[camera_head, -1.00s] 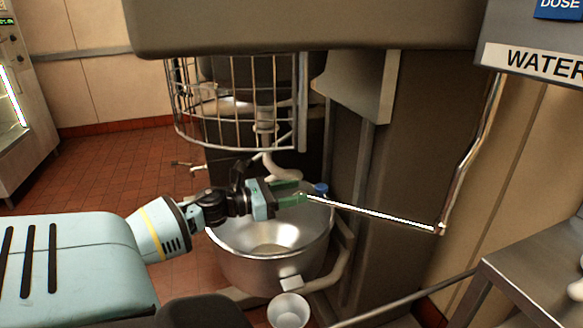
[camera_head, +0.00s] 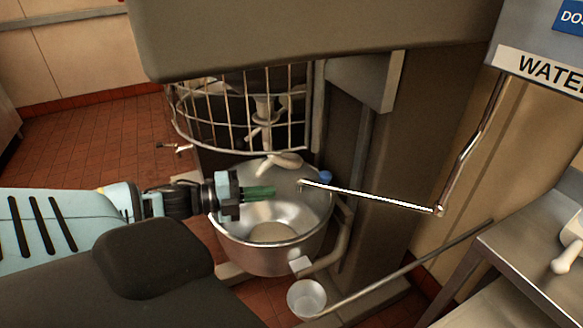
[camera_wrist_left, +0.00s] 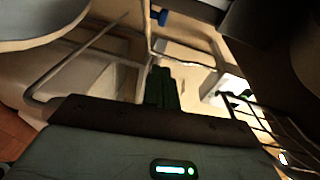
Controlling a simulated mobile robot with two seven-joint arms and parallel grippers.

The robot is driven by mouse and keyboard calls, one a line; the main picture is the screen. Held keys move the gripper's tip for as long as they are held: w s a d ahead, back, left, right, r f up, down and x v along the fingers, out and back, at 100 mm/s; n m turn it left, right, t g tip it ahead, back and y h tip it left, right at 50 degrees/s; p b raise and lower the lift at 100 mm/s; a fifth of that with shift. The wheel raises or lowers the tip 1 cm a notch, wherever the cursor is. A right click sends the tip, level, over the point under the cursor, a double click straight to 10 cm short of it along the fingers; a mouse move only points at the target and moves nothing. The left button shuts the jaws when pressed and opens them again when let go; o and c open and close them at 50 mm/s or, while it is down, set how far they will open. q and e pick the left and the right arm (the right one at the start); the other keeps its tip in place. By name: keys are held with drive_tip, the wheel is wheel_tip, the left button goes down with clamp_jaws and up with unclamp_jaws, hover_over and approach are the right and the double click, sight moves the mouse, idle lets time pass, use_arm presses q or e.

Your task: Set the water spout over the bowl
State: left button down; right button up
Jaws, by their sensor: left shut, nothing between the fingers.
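The water spout (camera_head: 370,195) is a thin shiny pipe. It drops from the WATER box, bends at an elbow and runs left, its tip over the right part of the bowl. The steel bowl (camera_head: 270,262) stands below the mixer head, its inside showing pale at the bottom. My left gripper (camera_head: 272,192) is over the bowl, to the left of the spout tip and apart from it in the head view. Its green fingers are shut and empty; they also show in the left wrist view (camera_wrist_left: 161,88). My right gripper is not in view.
A wire guard (camera_head: 240,115) and a mixing hook (camera_head: 280,162) are above the bowl. A small metal cup (camera_head: 306,298) is in front of it. The WATER box (camera_head: 540,50) hangs upper right over a steel table (camera_head: 500,262) with a white scoop (camera_head: 568,255).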

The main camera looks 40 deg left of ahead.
sight(311, 181)
use_arm(q)
drive_tip(key=w+a+b+x, duration=0.1)
drive_tip(key=b+x, duration=0.3)
drive_tip(key=x, duration=0.8)
drive_tip(key=shift+w+a+f+n, duration=0.2)
drive_tip(key=shift+w+a+n, duration=0.1)
drive_tip(key=shift+w+a, duration=0.1)
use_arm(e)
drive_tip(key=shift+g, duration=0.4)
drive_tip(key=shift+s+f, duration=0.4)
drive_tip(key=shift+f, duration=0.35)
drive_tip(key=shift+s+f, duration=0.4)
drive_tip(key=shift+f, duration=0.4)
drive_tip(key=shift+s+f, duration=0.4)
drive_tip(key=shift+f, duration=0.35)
use_arm(q)
drive_tip(key=shift+r, duration=0.1)
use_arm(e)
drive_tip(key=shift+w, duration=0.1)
